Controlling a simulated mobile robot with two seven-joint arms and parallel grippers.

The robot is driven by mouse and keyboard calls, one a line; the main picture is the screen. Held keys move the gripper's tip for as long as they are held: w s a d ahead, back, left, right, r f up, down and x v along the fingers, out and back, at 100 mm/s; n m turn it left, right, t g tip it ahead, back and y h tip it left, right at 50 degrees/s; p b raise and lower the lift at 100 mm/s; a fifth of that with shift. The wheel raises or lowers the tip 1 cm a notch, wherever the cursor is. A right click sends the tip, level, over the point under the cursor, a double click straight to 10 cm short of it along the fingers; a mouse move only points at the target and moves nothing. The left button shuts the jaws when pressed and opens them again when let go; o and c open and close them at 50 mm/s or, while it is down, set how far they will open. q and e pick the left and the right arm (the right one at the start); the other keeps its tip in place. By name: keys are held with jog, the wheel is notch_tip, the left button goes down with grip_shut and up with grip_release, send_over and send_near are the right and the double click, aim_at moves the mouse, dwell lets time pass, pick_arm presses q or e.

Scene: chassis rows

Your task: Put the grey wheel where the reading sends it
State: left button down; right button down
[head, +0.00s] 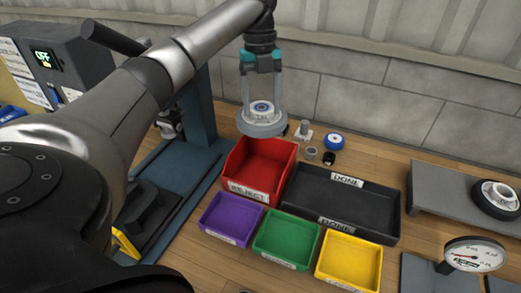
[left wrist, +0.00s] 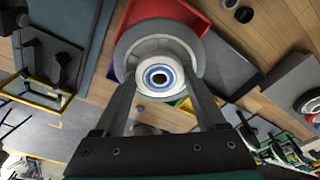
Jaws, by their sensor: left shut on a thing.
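My left gripper (head: 262,106) is shut on the grey wheel (head: 263,128), which has a pale hub with a blue ring. It holds the wheel above the back of the red bin (head: 262,163), labelled REJECT. The left wrist view also shows the wheel (left wrist: 160,50) between the fingers. A dial gauge (head: 475,254) at the right has a red needle pointing left; its figures are too small to read surely. A dark machine (head: 72,60) at the left has a green lit display that seems to read OFF. My right gripper is not in view.
A black DONE tray (head: 391,222) lies right of the red bin. Purple (head: 230,219), green (head: 286,240) and yellow (head: 349,263) bins stand in front. A black-tyred wheel (head: 496,200) rests on a grey shelf (head: 440,190).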

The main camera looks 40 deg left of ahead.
pick_arm(q)
jog(key=shift+a+f, duration=0.15)
jog(key=shift+f, duration=0.15)
jog(key=b, duration=0.5)
send_over(260, 177)
notch_tip(260, 177, down, 19)
jog(key=shift+w+f, duration=0.1)
jog(key=shift+f, duration=0.05)
jog(key=shift+f, duration=0.1)
jog(key=shift+c, duration=1.6)
grip_release()
jog(key=o, duration=0.3)
jog(key=r+p, duration=0.1)
jog(key=r, duration=0.3)
jog(key=r+p, duration=0.1)
jog(key=r, duration=0.3)
jog(key=a+r+p, duration=0.1)
jog(key=r, duration=0.3)
jog(key=shift+w, duration=0.4)
